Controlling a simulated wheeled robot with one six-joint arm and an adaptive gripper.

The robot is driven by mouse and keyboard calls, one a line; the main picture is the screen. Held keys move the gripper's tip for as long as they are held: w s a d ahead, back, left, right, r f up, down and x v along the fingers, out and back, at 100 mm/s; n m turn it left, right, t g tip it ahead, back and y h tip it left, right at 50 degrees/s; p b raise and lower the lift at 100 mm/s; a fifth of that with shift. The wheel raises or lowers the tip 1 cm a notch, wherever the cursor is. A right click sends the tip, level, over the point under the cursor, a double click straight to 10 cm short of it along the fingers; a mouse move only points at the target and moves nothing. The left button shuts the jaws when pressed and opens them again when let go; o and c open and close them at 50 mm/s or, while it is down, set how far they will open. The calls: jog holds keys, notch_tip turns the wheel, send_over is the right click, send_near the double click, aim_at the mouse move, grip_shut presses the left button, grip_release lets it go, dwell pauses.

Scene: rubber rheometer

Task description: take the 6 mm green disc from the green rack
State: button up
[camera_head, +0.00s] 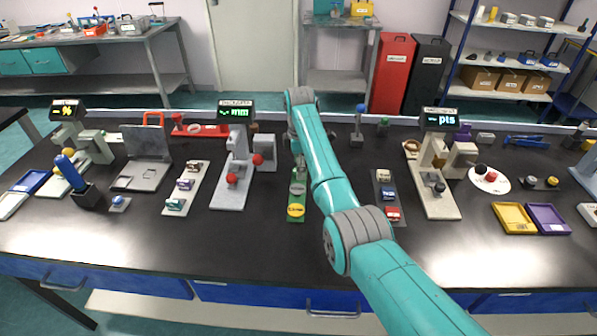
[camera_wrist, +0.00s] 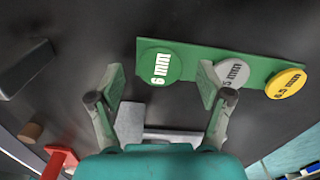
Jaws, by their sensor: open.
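The green rack (camera_wrist: 205,60) lies on the dark bench and holds three discs in a row. The green disc marked 6 mm (camera_wrist: 161,65) sits at its left end in the wrist view. A grey disc (camera_wrist: 232,71) is in the middle and a yellow disc marked 6.5 mm (camera_wrist: 286,84) at the right end. My gripper (camera_wrist: 162,82) is open and empty, its fingers spread either side of the green disc's line, apart from it. In the head view the rack (camera_head: 296,219) shows, with the green disc not clearly visible near my arm.
A grey-based instrument (camera_head: 229,194) stands left of the rack. A dark rack of small blocks (camera_head: 378,177) stands to the right, beyond my arm. The bench in front of the green rack is clear. A red object (camera_wrist: 60,160) shows at lower left in the wrist view.

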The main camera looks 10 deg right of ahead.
jog(key=shift+f, duration=0.25)
jog(key=shift+c, duration=0.2)
jog(key=c, duration=0.9)
